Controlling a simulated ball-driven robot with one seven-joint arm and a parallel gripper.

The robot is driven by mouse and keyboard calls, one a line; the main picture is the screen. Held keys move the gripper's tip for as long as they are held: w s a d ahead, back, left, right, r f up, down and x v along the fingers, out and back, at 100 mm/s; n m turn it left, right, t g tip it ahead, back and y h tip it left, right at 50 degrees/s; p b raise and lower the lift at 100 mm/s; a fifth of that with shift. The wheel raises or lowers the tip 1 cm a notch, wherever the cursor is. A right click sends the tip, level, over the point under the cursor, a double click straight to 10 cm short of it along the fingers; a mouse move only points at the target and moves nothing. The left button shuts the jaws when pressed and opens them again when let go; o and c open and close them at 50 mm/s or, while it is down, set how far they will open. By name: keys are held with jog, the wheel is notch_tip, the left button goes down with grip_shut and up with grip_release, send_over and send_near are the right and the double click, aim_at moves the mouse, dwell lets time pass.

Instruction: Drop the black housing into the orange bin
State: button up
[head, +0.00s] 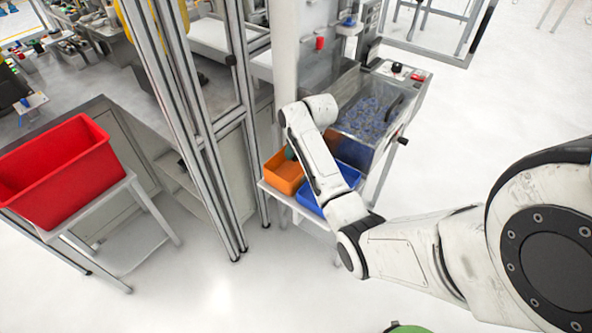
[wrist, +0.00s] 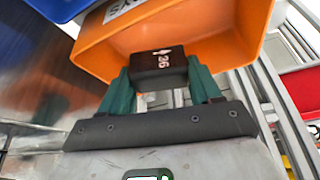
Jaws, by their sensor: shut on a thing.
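The black housing (wrist: 157,64), a small dark block with "36" on it, is held between the green fingers of my gripper (wrist: 160,76). The orange bin (wrist: 226,32) fills the upper wrist view, right behind the housing; I cannot tell how far inside its rim the housing is. In the head view the orange bin (head: 283,179) sits on a small stand, left of the blue bin. My arm hangs over the bins there; only a bit of green finger (head: 290,153) shows at the orange bin, and the housing is hidden.
The blue bin (head: 309,200) stands beside the orange bin, partly behind my arm. A metal hopper of blue parts (head: 366,110) is behind them. Aluminium frame posts (head: 212,170) rise close on the left. A red bin (head: 60,172) sits on a table at far left.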

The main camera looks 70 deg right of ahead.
jog(key=shift+f, duration=0.1)
jog(key=o, duration=1.1)
jog(key=v, duration=1)
jog(key=shift+s+r, duration=0.25)
jog(key=shift+r, duration=0.1)
jog(key=shift+a, duration=0.15)
jog(key=shift+n+y, duration=0.4)
jog(key=shift+n, duration=0.1)
jog(key=a+f, duration=0.1)
jog(key=a, duration=0.2)
jog(key=a+f, duration=0.2)
jog(key=a, duration=0.1)
jog(key=w+a+f, duration=0.1)
jog(key=a, duration=0.2)
jog(key=shift+f, duration=0.35)
jog(key=s+a+f+n+g+y, duration=0.1)
jog(key=s+a+f, duration=0.2)
jog(key=a, duration=0.6)
jog(key=s+a+f+n+g, duration=0.1)
jog(key=s+a+f, duration=0.2)
jog(key=a, duration=0.5)
jog(key=s+a+f+n, duration=0.1)
jog(key=s+a+n, duration=0.1)
jog(key=s+a, duration=0.5)
jog(key=shift+s+g, duration=0.4)
jog(key=shift+s, duration=0.6)
